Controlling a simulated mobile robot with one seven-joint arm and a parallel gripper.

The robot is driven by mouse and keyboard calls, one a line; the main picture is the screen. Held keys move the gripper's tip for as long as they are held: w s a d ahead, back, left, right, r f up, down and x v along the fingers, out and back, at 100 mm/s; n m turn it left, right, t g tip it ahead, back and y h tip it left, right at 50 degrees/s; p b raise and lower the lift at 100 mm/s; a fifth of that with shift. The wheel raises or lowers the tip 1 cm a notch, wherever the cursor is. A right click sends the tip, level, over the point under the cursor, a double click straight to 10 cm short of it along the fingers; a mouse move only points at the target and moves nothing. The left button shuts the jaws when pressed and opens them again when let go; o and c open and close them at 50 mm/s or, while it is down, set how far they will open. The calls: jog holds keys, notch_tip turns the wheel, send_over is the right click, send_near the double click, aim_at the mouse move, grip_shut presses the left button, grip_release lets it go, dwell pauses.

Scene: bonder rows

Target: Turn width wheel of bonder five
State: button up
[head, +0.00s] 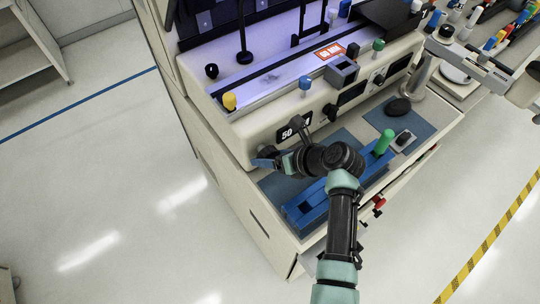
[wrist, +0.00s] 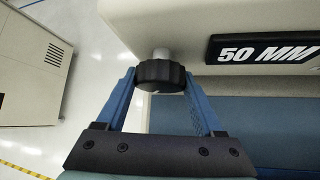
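The width wheel (wrist: 161,75) is a black ribbed knob on a short light shaft, under the cream front of the bonder (head: 262,122). It sits left of a black display reading 50 MM (wrist: 262,50) in the wrist view. The display (head: 294,128) shows partly in the head view, with my arm over its right part. My gripper (wrist: 161,72) has its two blue fingertips on opposite sides of the wheel, with no clear gap at either side. In the head view my gripper (head: 268,158) is at the bonder's lower left front; I cannot make out the wheel there.
A blue rail (head: 307,208) and blue mats (head: 400,118) lie on the shelf below. A green-topped post (head: 383,141) stands right of my wrist. A microscope arm (head: 465,62) is at the right. The floor to the left is clear.

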jog(key=c, duration=0.8)
jog(key=shift+a+r+p, duration=0.1)
jog(key=shift+p, duration=0.35)
